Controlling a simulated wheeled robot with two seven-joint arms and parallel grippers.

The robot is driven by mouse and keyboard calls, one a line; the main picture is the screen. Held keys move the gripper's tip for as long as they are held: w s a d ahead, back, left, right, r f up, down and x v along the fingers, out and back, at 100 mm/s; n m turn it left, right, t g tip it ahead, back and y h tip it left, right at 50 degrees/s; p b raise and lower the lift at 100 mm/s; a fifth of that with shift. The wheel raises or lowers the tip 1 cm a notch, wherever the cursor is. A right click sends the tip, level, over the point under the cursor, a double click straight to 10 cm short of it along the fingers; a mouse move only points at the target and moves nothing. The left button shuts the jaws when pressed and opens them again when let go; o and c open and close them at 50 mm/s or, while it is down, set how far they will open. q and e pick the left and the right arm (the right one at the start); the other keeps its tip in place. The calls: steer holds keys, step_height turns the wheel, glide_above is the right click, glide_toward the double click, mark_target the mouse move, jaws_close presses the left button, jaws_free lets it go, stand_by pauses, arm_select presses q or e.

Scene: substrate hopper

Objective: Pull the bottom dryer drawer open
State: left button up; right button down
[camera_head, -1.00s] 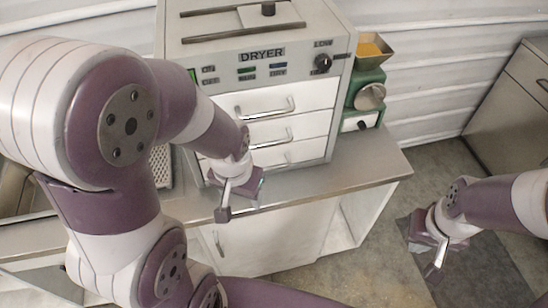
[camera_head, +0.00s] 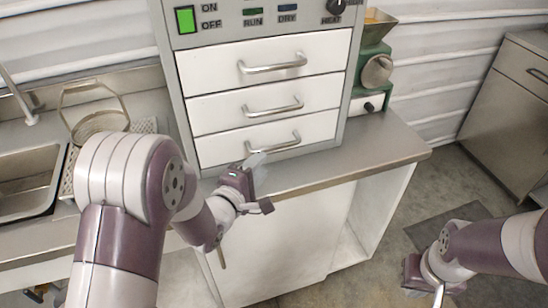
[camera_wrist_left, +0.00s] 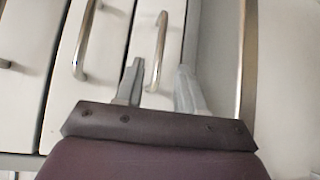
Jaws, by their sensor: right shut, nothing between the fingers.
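The dryer's bottom drawer (camera_head: 215,149) is white and closed, flush with the drawers above. Its curved metal handle (camera_head: 273,143) also shows in the left wrist view (camera_wrist_left: 160,40). My left gripper (camera_head: 262,182) is just in front of and below this handle, near its left end. In the left wrist view my left gripper (camera_wrist_left: 158,85) has its two fingers apart, and the handle's near end appears between them. I cannot tell whether they touch it. My right gripper (camera_head: 438,292) is shut and empty, low at the right, far from the dryer.
Two more closed drawers with handles, the middle (camera_head: 273,106) and the top (camera_head: 272,64), are above. The counter edge (camera_head: 340,170) runs just below the dryer. A green device (camera_head: 375,70) stands right of it; a sink (camera_head: 25,180) is at the left.

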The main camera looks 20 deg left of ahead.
mark_target(275, 149)
arm_select(q)
steer(key=x, duration=0.9)
steer(key=shift+w, duration=0.4)
steer(key=shift+c, duration=0.4)
jaws_close()
